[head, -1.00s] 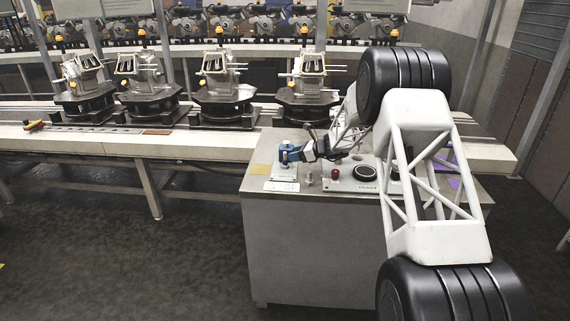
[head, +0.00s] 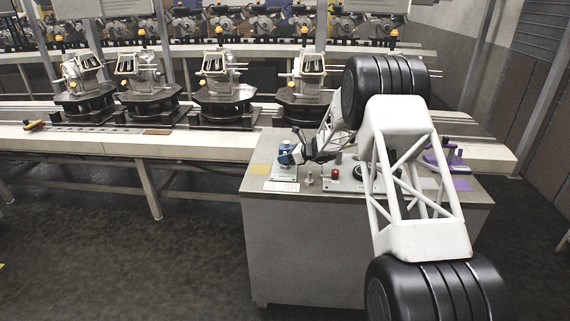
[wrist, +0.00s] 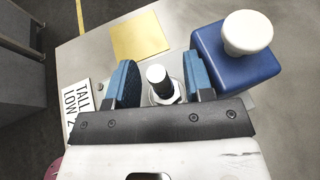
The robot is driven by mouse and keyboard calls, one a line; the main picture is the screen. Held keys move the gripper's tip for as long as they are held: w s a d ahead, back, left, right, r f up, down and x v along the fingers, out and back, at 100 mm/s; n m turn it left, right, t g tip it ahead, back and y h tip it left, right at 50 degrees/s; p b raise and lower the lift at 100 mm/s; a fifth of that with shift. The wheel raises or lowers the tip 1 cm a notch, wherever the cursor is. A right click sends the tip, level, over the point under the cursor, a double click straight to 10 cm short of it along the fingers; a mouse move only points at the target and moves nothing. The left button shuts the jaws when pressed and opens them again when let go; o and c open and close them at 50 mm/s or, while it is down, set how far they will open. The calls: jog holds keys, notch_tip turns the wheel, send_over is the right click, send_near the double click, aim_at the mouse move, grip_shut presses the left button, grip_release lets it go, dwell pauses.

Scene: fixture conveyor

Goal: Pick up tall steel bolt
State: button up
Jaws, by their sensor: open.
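A steel bolt (wrist: 158,80) with a bright round top and a wider nut-like collar shows in the wrist view. It appears between the two blue finger pads of my gripper (wrist: 161,80), with a gap on both sides. The gripper is open and holds nothing. The gripper's dark front bar hides what lies below the collar. I cannot tell how far the fingers reach down beside the bolt. In the head view my gripper (head: 291,155) is over the left end of the grey bench, and this bolt is not clearly visible there.
A blue block (wrist: 236,58) with a white knob stands close by the right finger. A yellow note (wrist: 140,36) and a lettered card (wrist: 78,108) lie on the bench. Another small metal piece (head: 309,179) and a red button (head: 335,174) are to the right.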

jog(key=shift+c, duration=0.3)
grip_shut()
jog(key=shift+r, duration=0.1)
jog(key=shift+r, duration=0.75)
notch_tip(320, 180, up, 2)
jog(key=shift+r, duration=0.1)
jog(key=s+d+r, duration=0.1)
jog(key=s+d, duration=0.3)
jog(key=s, duration=1.1)
jog(key=shift+s, duration=0.2)
jog(key=shift+d+r, duration=0.1)
